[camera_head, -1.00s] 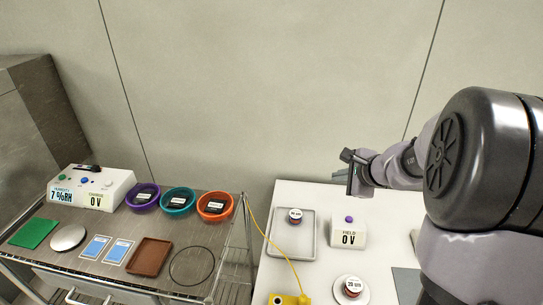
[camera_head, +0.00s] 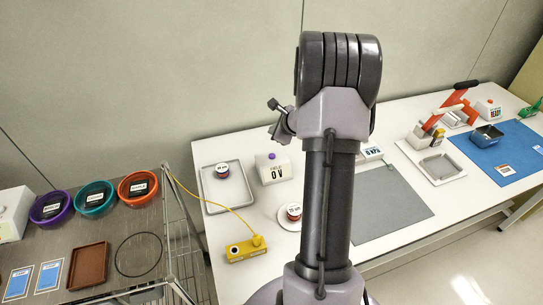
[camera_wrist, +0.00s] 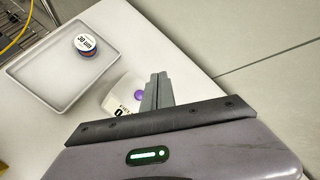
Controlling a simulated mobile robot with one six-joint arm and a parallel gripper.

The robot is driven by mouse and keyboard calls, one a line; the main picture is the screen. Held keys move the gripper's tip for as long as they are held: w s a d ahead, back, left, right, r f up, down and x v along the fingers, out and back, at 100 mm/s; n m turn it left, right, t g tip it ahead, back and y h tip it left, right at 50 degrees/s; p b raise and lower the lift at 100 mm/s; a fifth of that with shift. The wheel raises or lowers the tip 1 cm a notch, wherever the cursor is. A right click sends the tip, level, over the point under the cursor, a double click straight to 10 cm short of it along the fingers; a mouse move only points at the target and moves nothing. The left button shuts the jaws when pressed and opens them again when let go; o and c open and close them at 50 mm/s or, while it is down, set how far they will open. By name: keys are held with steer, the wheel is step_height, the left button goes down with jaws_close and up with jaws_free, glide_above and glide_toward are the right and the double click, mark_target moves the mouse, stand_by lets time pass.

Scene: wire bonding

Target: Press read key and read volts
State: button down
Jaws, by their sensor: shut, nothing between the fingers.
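The white field meter (camera_head: 272,175) stands on the white bench, with a purple key (camera_head: 271,156) on top and a display reading 0 V. In the wrist view the meter (camera_wrist: 120,100) is partly covered by my gripper, and its purple key (camera_wrist: 139,93) shows just left of the fingers. My gripper (camera_wrist: 157,84) is shut and empty. In the head view my gripper (camera_head: 281,120) is small, above and behind the meter and apart from it.
A grey tray (camera_head: 208,195) with a labelled spool (camera_head: 222,170) is left of the meter. Another spool (camera_head: 294,211) sits on a white round stand in front. A yellow device (camera_head: 245,249) with a cable lies at the front left. A grey mat (camera_head: 395,215) is to the right.

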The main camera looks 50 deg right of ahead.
steer(key=b, duration=0.6)
glide_above(273, 157)
step_height(273, 157, down, 7)
steer(key=shift+d+f, duration=0.1)
steer(key=shift+f, duration=0.1)
steer(key=shift+f+b, duration=0.5)
steer(key=shift+b, duration=0.05)
stand_by(0.9)
steer(key=shift+f+b, duration=0.4)
steer(key=shift+b, duration=0.25)
steer(key=shift+f+b, duration=0.55)
steer(key=shift+b, duration=0.05)
stand_by(0.4)
stand_by(0.4)
steer(key=shift+r+p, duration=0.7)
steer(key=shift+r, duration=0.25)
